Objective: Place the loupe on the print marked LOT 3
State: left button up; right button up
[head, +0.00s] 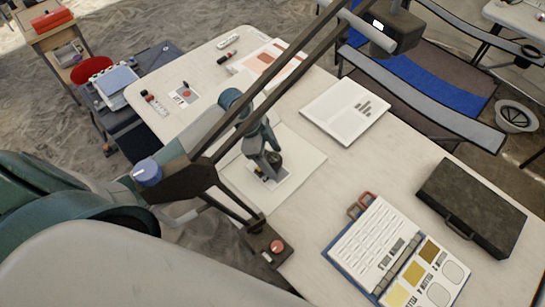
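My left gripper (269,168) points down over a print (268,181) that lies on a large white sheet (232,178) on the table. A small dark round thing (275,159), which looks like the loupe, is at its fingertips, just above or on the print. The fingers partly cover both, so I cannot tell whether they grip it. Another small print (184,95) with a red figure and black lettering lies at the upper left of the table. I cannot read a lot number on either print with certainty. My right gripper is not in view.
A dark stand arm (290,75) crosses above the table from its base (268,242) to a head (398,28).

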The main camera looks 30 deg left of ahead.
pick_arm(q)
jog(key=shift+r, duration=0.15)
jog(key=b+v, duration=0.1)
jog(key=v, duration=1.1)
jog(key=shift+b, duration=0.4)
